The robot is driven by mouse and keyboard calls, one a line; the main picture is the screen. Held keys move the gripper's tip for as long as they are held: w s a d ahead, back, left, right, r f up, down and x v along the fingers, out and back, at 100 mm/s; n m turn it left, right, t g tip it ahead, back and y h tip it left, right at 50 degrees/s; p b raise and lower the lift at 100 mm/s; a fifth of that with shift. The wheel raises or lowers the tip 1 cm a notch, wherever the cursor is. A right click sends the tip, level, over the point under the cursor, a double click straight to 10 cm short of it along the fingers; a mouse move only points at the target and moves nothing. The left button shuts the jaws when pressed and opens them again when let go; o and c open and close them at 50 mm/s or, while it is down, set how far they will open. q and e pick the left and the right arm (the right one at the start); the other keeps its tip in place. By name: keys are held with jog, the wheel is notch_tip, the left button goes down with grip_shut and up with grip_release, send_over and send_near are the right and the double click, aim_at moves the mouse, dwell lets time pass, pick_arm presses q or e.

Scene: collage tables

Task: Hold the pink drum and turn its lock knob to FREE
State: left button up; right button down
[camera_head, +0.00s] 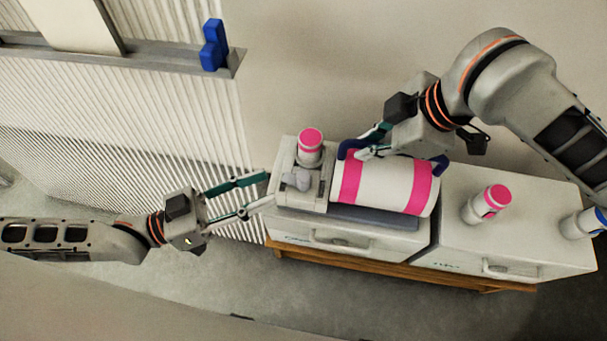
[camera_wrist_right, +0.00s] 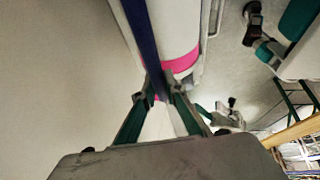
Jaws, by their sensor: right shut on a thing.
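The pink drum (camera_head: 392,184) is a white cylinder with pink bands, lying on its side in a grey holder on a cabinet. It also shows in the right wrist view (camera_wrist_right: 175,30). A blue handle (camera_head: 437,163) runs along its top. My right gripper (camera_head: 362,151) is shut on the left part of this handle; the wrist view shows the blue bar (camera_wrist_right: 142,35) between its fingers. The grey lock knob (camera_head: 298,179) is on the block left of the drum. My left gripper (camera_head: 268,188) is open, its fingertips just left of the knob. The knob's marking is unreadable.
A pink-capped white cylinder (camera_head: 309,147) stands behind the knob. Another pink-capped one (camera_head: 487,203) and a blue-capped one (camera_head: 581,223) are on the right cabinet (camera_head: 530,235). A blue object (camera_head: 214,46) sits on a ledge at upper left.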

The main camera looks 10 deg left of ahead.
aim_at(297, 181)
pick_arm(q)
jog(key=w+d+f, duration=0.1)
jog(key=w+d, duration=0.1)
jog(key=w+d+f+m, duration=0.1)
jog(key=w+d, duration=0.1)
jog(key=d, duration=0.1)
jog(key=w+d+f+m+y, duration=0.1)
jog(key=w+d, duration=0.1)
jog(key=d, duration=0.1)
jog(key=shift+f, duration=0.15)
dwell(0.5)
grip_shut()
